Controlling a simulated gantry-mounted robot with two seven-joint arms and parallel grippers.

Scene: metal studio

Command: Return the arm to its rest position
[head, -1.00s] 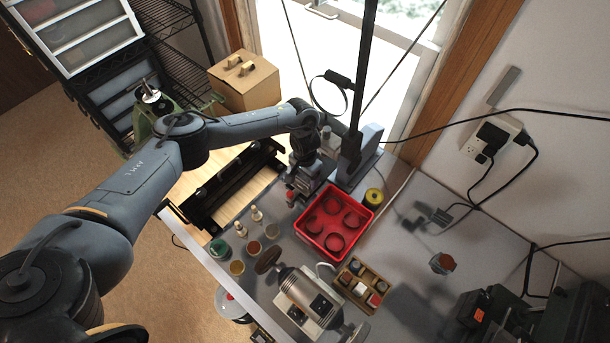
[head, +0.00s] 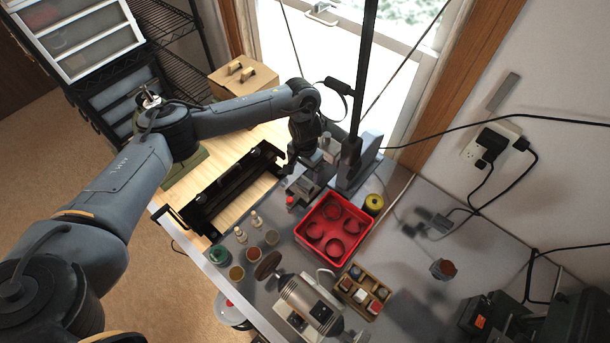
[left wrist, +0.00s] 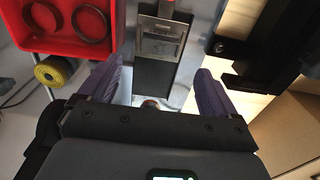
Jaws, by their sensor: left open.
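My left arm (head: 140,170) comes in from the left and reaches over the far part of the workbench. Its gripper (head: 291,165) points down above the bench, beside a small grey metal device (head: 304,187). In the left wrist view the gripper (left wrist: 158,88) has its two purple fingers spread wide, with nothing held between them. The grey device (left wrist: 160,45) lies beyond the gap between the fingers. My right gripper is not in view.
A red tray (head: 309,245) with several dark rings stands near the gripper, beside a yellow spool (head: 373,204). A black frame (head: 205,209) lies to the left. An upright post (head: 362,90) rises close behind the arm. Small jars and a bench motor (head: 308,303) stand nearer.

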